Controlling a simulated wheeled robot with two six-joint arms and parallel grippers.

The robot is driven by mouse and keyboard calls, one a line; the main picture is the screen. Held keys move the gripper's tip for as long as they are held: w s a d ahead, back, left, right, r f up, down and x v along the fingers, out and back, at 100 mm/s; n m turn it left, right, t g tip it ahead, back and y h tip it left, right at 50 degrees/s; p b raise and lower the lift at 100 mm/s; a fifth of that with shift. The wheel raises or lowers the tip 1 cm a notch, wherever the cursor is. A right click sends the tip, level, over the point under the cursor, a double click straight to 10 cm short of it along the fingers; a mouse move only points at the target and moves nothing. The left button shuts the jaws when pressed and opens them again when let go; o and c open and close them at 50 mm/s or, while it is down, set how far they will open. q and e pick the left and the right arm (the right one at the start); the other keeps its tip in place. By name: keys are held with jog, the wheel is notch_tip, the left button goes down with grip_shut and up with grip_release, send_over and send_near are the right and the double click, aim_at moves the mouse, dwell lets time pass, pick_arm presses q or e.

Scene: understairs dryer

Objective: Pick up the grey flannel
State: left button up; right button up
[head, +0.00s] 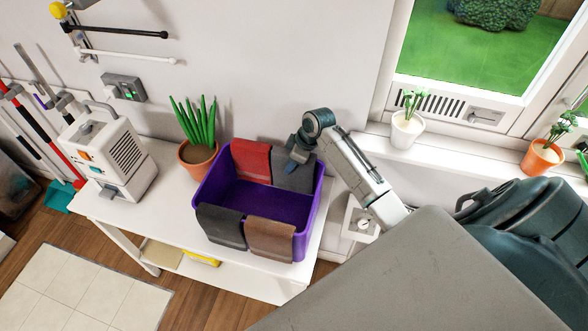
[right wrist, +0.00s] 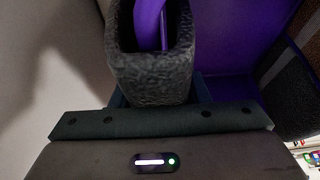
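A grey flannel (head: 294,180) hangs over the back right rim of the purple basket (head: 262,203). My right gripper (head: 297,158) is at the top of this flannel, pointing down at the rim. In the right wrist view a dark grey flannel (right wrist: 150,75) is folded around the purple rim (right wrist: 148,22), close in front of the gripper body. The fingertips are hidden by the cloth, so I cannot tell whether they are closed on it. A second, darker grey flannel (head: 221,226) hangs over the front left rim. My left gripper is not in view.
A red flannel (head: 251,160) and a brown flannel (head: 270,240) also hang on the basket. The basket stands on a white table (head: 150,214) beside a potted plant (head: 197,152) and a white appliance (head: 112,150). Potted plants stand on the windowsill at right.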

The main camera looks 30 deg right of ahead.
jog(key=shift+c, duration=1.1)
jog(key=shift+r, duration=0.15)
notch_tip(320, 180, up, 28)
jog(key=p, duration=0.2)
jog(key=shift+p, duration=0.4)
